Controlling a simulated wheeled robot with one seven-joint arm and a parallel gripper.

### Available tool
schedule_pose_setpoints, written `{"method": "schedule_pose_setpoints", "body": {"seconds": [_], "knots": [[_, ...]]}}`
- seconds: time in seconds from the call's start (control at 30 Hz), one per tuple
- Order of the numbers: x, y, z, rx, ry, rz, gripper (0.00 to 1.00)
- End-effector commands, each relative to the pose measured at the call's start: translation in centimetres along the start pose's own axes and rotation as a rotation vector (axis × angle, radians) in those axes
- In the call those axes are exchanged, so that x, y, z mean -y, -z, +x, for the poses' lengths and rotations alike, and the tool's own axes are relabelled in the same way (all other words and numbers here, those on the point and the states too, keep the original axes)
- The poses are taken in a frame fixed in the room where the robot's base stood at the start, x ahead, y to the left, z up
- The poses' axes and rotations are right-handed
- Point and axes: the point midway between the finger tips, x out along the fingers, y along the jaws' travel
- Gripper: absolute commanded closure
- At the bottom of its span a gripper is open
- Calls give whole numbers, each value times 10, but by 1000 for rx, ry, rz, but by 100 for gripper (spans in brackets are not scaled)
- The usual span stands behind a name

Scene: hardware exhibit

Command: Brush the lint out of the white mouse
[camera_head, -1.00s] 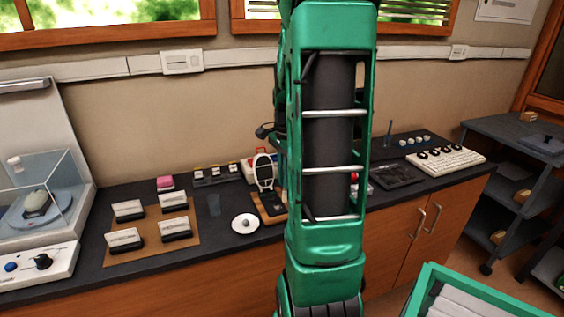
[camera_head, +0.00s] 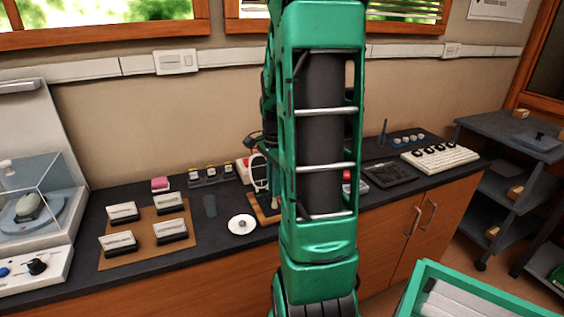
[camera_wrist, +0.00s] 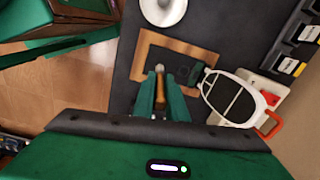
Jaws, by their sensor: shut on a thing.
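My gripper (camera_wrist: 160,88) shows in the wrist view with its green fingers shut on a slim orange-brown handle (camera_wrist: 160,101). A pale tip shows beyond the fingers, over a wooden tray (camera_wrist: 136,73) with a dark pad on it. An oval white item with dark panels (camera_wrist: 232,99) is right of the fingers and apart from them; it also shows beside my arm in the head view (camera_head: 258,172). I cannot tell whether it is the white mouse. No lint can be made out.
A white round dish (camera_head: 241,225) lies left of the wooden tray. Several label holders stand on a brown mat (camera_head: 148,235). A white keyboard (camera_head: 440,157) and a dark tray (camera_head: 390,174) are at the right. My arm hides the counter's middle. The front counter strip is mostly clear.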

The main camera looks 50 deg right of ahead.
Motion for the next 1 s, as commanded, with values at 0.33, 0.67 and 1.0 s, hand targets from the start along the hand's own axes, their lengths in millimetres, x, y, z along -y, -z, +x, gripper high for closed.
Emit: {"method": "schedule_pose_setpoints", "body": {"seconds": [0.33,0.67,1.0], "knots": [[7,15,-9,-2,4,-7,100],[6,18,-43,-1,1,-2,100],[6,19,-73,-1,2,0,100]]}}
